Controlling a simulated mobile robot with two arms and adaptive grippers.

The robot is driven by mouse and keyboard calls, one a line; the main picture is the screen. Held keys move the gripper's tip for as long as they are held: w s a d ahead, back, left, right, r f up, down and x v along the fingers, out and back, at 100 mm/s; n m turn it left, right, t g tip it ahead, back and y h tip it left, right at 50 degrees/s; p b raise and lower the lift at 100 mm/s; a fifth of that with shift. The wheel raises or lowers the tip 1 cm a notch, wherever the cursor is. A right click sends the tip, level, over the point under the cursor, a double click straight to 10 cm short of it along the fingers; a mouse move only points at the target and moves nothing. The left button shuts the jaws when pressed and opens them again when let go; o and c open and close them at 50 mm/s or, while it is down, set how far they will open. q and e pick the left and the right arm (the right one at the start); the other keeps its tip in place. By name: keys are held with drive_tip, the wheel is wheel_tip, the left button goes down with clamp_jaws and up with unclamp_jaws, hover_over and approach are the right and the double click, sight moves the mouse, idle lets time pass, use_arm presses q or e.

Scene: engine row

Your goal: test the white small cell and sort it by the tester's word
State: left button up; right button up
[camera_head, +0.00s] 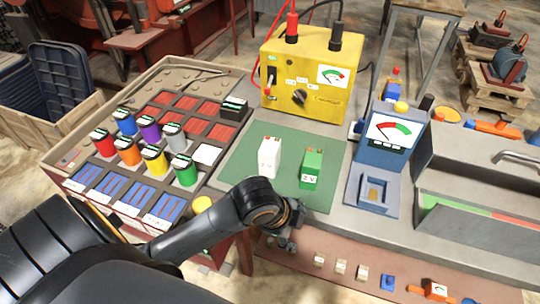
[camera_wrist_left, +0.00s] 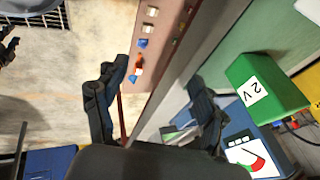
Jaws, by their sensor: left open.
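A small white cell (camera_head: 268,157) stands upright on the green mat (camera_head: 240,165). A green cell marked 2 V (camera_head: 311,168) stands to its right, and it also shows in the left wrist view (camera_wrist_left: 265,90). The blue tester (camera_head: 385,148) with a red-green dial stands right of the mat, with an empty-looking socket (camera_head: 374,193) in front. My left gripper (camera_head: 287,238) is in front of the mat, near the bench's front edge, apart from both cells. In the left wrist view it is open and empty (camera_wrist_left: 157,82).
A yellow charger box (camera_head: 308,78) with red and black leads stands behind the mat. A rack (camera_head: 178,135) of coloured cells is at left. A grey bin (camera_head: 470,185) with green and red strips is at right. Small parts lie on the front ledge (camera_head: 340,280).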

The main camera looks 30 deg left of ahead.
use_arm(q)
drive_tip(key=w+a+r+m, duration=0.2)
drive_tip(key=w+r+m, duration=0.2)
drive_tip(key=m, duration=0.1)
drive_tip(key=m+y, duration=0.4)
drive_tip(key=m, duration=0.8)
approach(271, 146)
drive_tip(key=shift+g, duration=0.3)
drive_tip(key=x, duration=0.9)
drive_tip(key=shift+w+r, duration=0.2)
drive_tip(key=shift+w, duration=0.05)
drive_tip(key=shift+p+x, duration=0.35)
drive_tip(key=shift+x, duration=2.4)
drive_tip(key=shift+a, duration=0.1)
clamp_jaws()
drive_tip(key=shift+r, duration=0.15)
